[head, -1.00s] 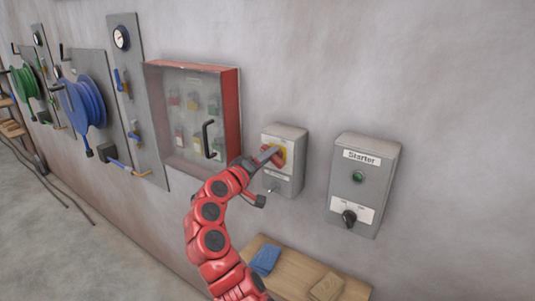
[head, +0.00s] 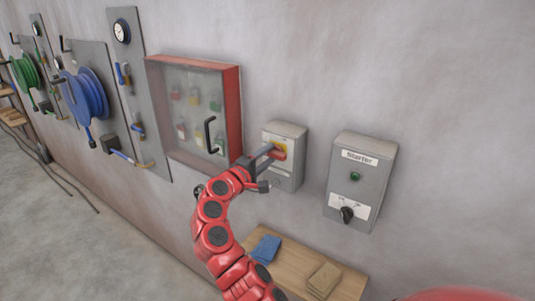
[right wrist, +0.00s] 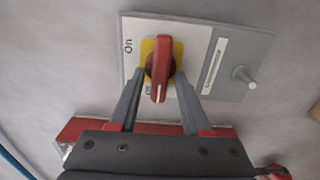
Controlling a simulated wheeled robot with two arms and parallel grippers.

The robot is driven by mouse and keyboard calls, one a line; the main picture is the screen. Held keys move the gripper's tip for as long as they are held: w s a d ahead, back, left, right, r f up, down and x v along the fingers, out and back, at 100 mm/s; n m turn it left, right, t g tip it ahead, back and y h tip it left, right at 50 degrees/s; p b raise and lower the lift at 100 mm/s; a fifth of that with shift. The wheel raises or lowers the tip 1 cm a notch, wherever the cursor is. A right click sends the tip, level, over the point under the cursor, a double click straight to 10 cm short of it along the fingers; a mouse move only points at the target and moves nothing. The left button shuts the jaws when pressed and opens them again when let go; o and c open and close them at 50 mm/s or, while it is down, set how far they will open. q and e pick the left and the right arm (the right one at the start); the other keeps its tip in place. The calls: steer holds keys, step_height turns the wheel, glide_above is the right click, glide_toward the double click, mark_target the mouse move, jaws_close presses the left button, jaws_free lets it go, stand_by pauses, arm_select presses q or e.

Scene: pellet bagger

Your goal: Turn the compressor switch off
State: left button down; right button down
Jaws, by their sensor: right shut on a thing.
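The compressor switch is a red rotary handle (right wrist: 160,68) on a yellow plate, on a grey wall box (head: 295,135). In the head view the handle (head: 279,152) is partly hidden by my fingers. My right gripper (right wrist: 158,92) reaches it from the left in the head view, with one finger on each side of the handle, and is shut on it. In the right wrist view the handle's white mark points down toward my gripper, while the word "On" is at the plate's left. Another mark below the handle is too small to read. My left gripper is out of view.
A red-framed glass cabinet (head: 232,105) with a black handle is close on the left. Below is a wooden shelf (head: 290,262) with a blue cloth and a tan block.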

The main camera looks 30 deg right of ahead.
stand_by(0.4)
steer(key=c, duration=0.7)
jaws_free()
steer(key=shift+a, duration=0.1)
steer(key=shift+a+f, duration=0.1)
steer(key=shift+a, duration=0.15)
steer(key=b+v, duration=0.6)
steer(key=v, duration=1)
steer(key=shift+s+a+b, duration=0.15)
steer(key=shift+a+b, duration=0.25)
